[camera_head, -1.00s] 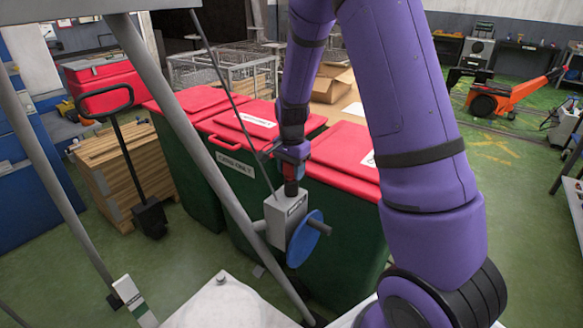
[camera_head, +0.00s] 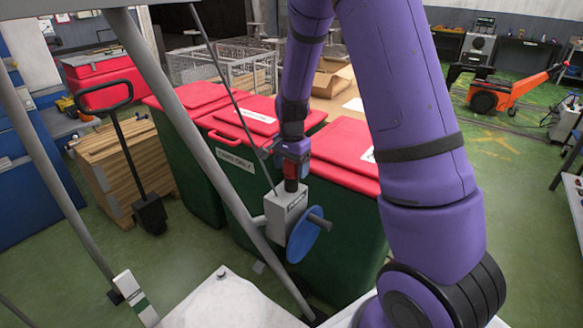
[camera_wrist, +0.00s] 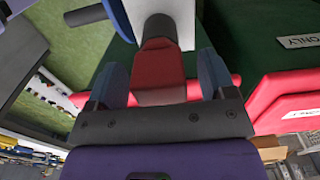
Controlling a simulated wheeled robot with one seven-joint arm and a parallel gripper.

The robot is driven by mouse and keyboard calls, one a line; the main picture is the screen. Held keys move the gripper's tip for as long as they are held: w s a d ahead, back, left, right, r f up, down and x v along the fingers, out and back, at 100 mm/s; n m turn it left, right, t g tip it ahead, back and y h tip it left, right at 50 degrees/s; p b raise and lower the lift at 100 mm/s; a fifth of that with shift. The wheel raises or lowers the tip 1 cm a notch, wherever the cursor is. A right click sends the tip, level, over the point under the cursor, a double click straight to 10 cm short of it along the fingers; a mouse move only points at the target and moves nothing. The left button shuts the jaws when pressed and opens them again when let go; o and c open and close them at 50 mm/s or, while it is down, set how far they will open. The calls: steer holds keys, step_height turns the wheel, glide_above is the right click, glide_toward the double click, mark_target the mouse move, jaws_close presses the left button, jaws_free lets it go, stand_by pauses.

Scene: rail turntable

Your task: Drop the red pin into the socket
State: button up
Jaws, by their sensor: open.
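The red pin (camera_wrist: 157,72) shows in the wrist view between the two blue fingers of my gripper (camera_wrist: 162,82). The fingers stand apart on either side of it, with a gap visible on the right. In the head view my gripper (camera_head: 292,152) is above a grey box (camera_head: 287,208) with a blue disc on its side. The red pin (camera_head: 291,171) is below the fingers, and a dark part beneath it meets the box top. The socket opening is hidden, so I cannot tell how deep the pin sits.
A grey slanted post (camera_head: 180,130) passes close to the left of the box. Green bins with red lids (camera_head: 345,150) stand right behind it. A blue disc (camera_head: 303,237) juts from the box. A pale flat surface (camera_head: 225,300) is in front.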

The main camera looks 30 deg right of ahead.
step_height(320, 180, up, 10)
steer(key=shift+r, duration=0.1)
stand_by(0.4)
stand_by(0.5)
steer(key=shift+s+r, duration=0.1)
steer(key=shift+r, duration=0.05)
steer(key=s+a+r+n+t, duration=0.1)
steer(key=s+a+r+n, duration=0.15)
steer(key=s+r, duration=0.4)
steer(key=s+a+r+n+t, duration=0.2)
steer(key=s+r+n, duration=0.2)
steer(key=s+r, duration=0.25)
steer(key=s+a+r+n+t, duration=0.1)
steer(key=s+r+n, duration=0.1)
steer(key=s, duration=0.5)
steer(key=s+a+r+n+t, duration=0.1)
steer(key=s+a+r+n, duration=0.1)
steer(key=s+n, duration=0.3)
steer(key=s, duration=0.3)
steer(key=shift+s, duration=0.25)
